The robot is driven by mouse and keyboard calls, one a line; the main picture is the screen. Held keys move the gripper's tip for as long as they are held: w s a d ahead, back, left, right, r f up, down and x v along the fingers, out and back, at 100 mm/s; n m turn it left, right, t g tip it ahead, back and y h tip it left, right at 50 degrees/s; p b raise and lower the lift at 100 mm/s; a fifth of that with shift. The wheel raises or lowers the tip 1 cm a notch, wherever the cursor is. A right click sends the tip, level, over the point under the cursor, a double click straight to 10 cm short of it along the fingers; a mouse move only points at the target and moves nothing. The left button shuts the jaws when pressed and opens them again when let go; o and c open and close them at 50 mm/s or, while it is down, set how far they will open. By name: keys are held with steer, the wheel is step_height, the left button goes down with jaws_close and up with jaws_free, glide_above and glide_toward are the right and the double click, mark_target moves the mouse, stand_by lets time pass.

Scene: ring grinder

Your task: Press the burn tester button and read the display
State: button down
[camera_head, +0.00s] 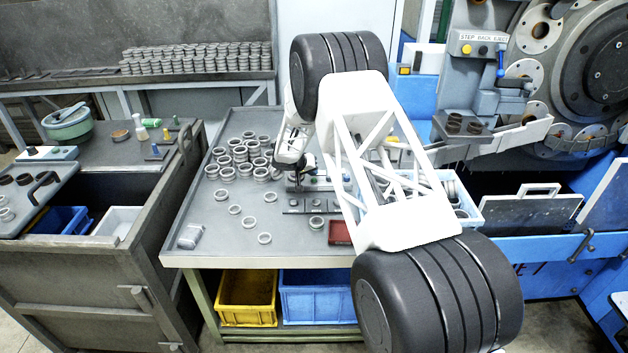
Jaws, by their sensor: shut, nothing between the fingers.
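My white gripper (298,183) points down over the middle of the grey worktable and is shut, with nothing between its fingers. Its fingertips are small and dark. They are just at a low grey device (322,184) with small coloured spots on top, which looks like the burn tester. My arm hides its right part. I cannot make out the button, the display or any reading, and I cannot tell whether the fingertips touch it. A dark tray-like fixture (310,206) with a ring in it lies in front of the device.
Several loose metal rings (243,160) stand left of the gripper on the worktable (205,240). A red box (340,232) lies near the front edge. A blue-white bin (470,216) stands at the right. The grinder (590,80) is at the far right.

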mark_target(313, 179)
steer(key=shift+f, duration=0.95)
stand_by(1.4)
steer(key=shift+r, duration=3.45)
